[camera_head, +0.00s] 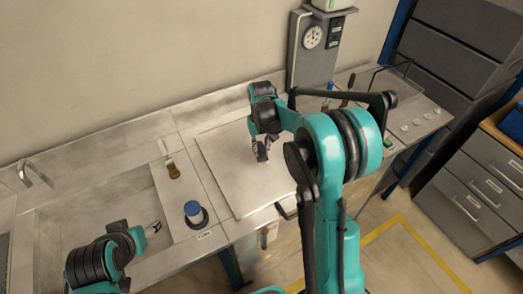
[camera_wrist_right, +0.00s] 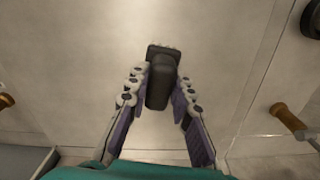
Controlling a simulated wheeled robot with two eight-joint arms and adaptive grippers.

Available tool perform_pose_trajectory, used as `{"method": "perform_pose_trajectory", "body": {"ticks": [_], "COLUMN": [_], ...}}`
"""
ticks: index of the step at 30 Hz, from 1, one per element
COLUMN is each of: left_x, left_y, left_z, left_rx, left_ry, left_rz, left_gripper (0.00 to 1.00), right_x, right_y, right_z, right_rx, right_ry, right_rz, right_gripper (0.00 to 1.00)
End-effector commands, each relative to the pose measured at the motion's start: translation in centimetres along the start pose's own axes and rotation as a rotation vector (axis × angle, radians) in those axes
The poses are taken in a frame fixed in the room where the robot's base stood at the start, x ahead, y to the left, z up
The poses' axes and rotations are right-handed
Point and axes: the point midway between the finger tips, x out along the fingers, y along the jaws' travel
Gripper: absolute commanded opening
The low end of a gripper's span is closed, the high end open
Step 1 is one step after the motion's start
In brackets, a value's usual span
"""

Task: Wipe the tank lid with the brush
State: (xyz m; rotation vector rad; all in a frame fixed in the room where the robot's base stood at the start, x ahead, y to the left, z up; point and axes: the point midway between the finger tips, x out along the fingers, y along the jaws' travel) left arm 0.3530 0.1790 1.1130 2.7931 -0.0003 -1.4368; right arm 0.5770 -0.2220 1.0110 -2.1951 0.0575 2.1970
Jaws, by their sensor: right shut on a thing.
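The tank lid (camera_head: 225,180) is a flat, pale metal square plate set in the bench. It also fills much of the right wrist view as a pale surface (camera_wrist_right: 85,65). My right gripper (camera_head: 262,152) is over the lid. In the right wrist view its two fingers (camera_wrist_right: 162,88) are closed on the dark brush (camera_wrist_right: 160,66), whose pale bristle tips show at the far end. I cannot tell if the bristles touch the lid. The brush is hardly visible in the head view. My left gripper (camera_head: 152,228) is small at the lower left by the sink, and its opening is unclear.
A blue-topped round container (camera_head: 193,212) and a small brown item with a pale upper part (camera_head: 172,168) stand left of the lid. A sink with a tap (camera_head: 37,174) is further left. A gauge panel (camera_head: 312,40) rises behind the bench. Grey drawers (camera_head: 475,185) stand right.

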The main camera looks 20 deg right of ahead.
Motion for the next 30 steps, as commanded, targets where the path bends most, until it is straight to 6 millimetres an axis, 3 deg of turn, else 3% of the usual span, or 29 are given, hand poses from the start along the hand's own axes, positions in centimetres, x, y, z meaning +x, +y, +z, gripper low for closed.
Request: {"method": "perform_pose_trajectory", "body": {"ticks": [10, 30], "left_x": [-1.7, -1.5], "left_y": [0.0, 0.0], "left_z": [-1.2, -1.1], "left_rx": [0.0, 0.0], "left_ry": [0.0, 0.0], "left_rz": [0.0, 0.0], "left_gripper": [0.6, 0.6], "right_x": [-3.0, -2.9], "right_y": [-0.1, -0.2], "right_z": [0.0, 0.1], "right_rx": [0.0, -0.001], "right_ry": [0.0, 0.0], "right_rz": [0.0, 0.0], "right_gripper": [0.0, 0.0]}}
